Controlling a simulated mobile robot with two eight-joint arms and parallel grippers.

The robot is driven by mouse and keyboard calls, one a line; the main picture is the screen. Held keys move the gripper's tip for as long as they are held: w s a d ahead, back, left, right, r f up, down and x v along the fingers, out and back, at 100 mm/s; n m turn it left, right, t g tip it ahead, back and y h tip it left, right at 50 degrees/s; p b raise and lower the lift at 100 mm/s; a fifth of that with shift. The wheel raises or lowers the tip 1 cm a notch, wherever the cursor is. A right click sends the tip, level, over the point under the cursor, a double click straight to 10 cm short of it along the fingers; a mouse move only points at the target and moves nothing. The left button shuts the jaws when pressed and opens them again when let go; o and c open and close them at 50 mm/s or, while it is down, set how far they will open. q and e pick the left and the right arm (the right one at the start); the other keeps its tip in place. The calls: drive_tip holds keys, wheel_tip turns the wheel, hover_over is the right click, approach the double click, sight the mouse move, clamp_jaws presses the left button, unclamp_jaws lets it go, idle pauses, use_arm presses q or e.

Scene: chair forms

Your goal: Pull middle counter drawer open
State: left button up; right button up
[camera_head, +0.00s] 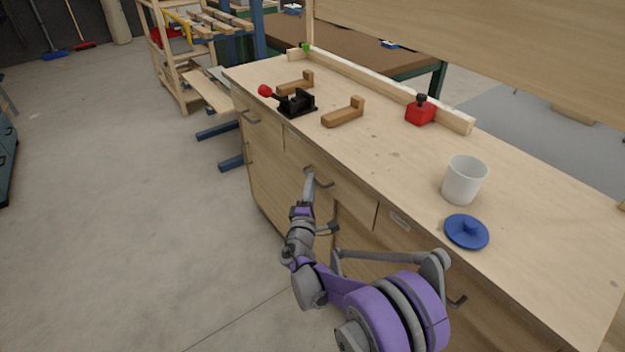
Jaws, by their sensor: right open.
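The wooden counter (390,160) runs diagonally through the view, with a row of drawers along its front. The middle drawer (345,192) looks closed, and its dark bar handle (319,178) sticks out near its top edge. My right gripper (309,182) is at this handle, with its open fingertips close to the bar. Whether the fingers touch the handle or stand around it is too small to tell. My purple and grey right arm hides part of the counter front below. My left gripper is not in view.
On the counter top are a white cup (463,181), a blue lid (466,232), a red block (420,111), a black clamp with a red knob (295,102) and wooden pieces (343,113). The floor (130,200) left of the counter is clear.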

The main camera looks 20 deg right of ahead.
drive_tip(key=shift+x, duration=1.6)
clamp_jaws()
